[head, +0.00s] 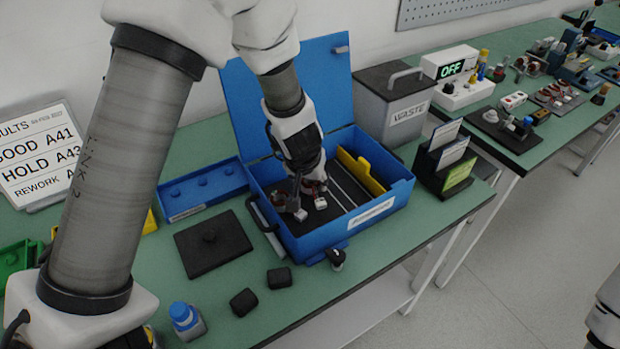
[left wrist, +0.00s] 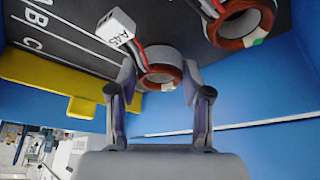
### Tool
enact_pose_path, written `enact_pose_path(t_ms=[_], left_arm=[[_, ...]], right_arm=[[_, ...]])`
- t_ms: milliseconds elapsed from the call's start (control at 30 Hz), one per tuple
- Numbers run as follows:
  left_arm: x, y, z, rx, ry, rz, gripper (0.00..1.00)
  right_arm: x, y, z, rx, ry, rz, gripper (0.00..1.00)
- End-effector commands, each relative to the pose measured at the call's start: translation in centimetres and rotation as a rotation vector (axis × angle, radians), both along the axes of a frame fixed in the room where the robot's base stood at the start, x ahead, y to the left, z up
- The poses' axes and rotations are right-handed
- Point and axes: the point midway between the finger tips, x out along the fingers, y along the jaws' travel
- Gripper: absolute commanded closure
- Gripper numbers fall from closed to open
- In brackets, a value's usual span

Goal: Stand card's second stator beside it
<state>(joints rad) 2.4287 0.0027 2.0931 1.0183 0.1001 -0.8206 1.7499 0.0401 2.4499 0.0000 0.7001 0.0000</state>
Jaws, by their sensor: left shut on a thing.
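The blue case (head: 405,190) stands open with its lid up. Two stators sit in it on a black floor with white lines. My left gripper (head: 308,186) reaches down into the case. In the left wrist view its fingers (left wrist: 160,80) are shut on a stator (left wrist: 162,74), a copper-coloured ring with red and black leads and a white connector (left wrist: 116,27) that seems to read A45. A second stator (left wrist: 240,25) lies apart from it, to the right in that view. In the head view the gripper partly hides both. My right gripper is not in view.
A yellow divider (head: 361,172) stands in the case. A black card holder (head: 444,166) and a grey waste bin (head: 394,100) stand to its right. A results board (head: 40,152) leans at left.

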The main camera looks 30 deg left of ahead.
Motion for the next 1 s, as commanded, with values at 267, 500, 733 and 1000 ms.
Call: enact_pose_path(t_ms=[267,500,733,1000], left_arm=[[0.0,0.0,0.0,0.000,0.000,0.000,0.91],[-0.1,0.0,-0.8,0.000,0.000,0.000,0.91],[-0.1,0.0,-1.0,0.000,0.000,0.000,0.91],[-0.1,0.0,-0.9,0.000,0.000,0.000,0.22]], right_arm=[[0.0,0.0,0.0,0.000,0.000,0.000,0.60],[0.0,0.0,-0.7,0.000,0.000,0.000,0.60],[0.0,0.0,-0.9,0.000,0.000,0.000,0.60],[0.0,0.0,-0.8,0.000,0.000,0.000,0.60]])
